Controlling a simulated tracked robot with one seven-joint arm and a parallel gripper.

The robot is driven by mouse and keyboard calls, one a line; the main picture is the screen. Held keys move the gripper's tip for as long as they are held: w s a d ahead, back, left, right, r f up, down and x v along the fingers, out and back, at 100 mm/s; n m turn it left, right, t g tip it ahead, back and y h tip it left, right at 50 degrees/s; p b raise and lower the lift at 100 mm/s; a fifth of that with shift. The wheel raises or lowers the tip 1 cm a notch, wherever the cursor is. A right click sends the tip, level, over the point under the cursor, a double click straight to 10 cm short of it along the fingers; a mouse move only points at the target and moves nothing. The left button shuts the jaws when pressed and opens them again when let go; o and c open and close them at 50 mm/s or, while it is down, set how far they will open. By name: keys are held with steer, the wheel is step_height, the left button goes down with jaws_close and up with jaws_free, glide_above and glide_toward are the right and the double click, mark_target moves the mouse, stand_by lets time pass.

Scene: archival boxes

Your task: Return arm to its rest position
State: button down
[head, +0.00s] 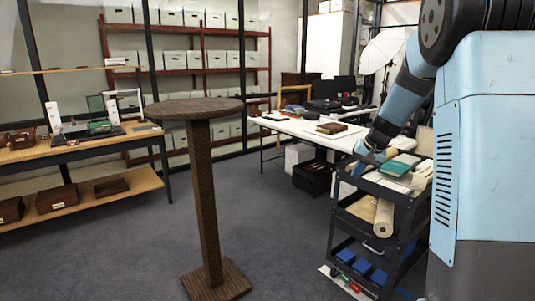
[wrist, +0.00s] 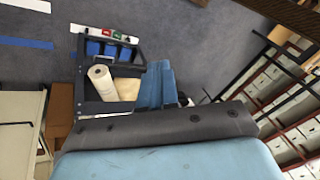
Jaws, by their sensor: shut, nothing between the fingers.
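My arm comes down from the right in the head view, over the black cart (head: 405,195). My gripper (head: 361,166) is at its lower end, by the cart's upper left edge. The gripper is shut and empty. It is small in this view, and I cannot tell whether it touches the cart.
A green book (head: 395,168) lies on the cart; a paper roll (head: 383,218) and blue boxes sit lower. A white table (head: 290,127) stands behind, a round wooden stand (head: 203,185) at centre-left, and a wooden bench (head: 90,145) at left. Grey floor (head: 285,235) between stand and cart is clear.

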steer(key=s+a+r+n, duration=0.1)
steer(key=s+a+r, duration=0.2)
steer(key=s+r, duration=0.5)
steer(key=s+a+r+n+h, duration=0.1)
steer(key=s+a, duration=0.1)
steer(key=s, duration=1.3)
steer(key=s+a+r+n+t+h, duration=0.1)
steer(key=s, duration=1.4)
steer(key=shift+a+r+t+h, duration=0.15)
steer(key=shift+a+t+h, duration=0.15)
steer(key=shift+a, duration=0.05)
steer(key=shift+w, duration=0.15)
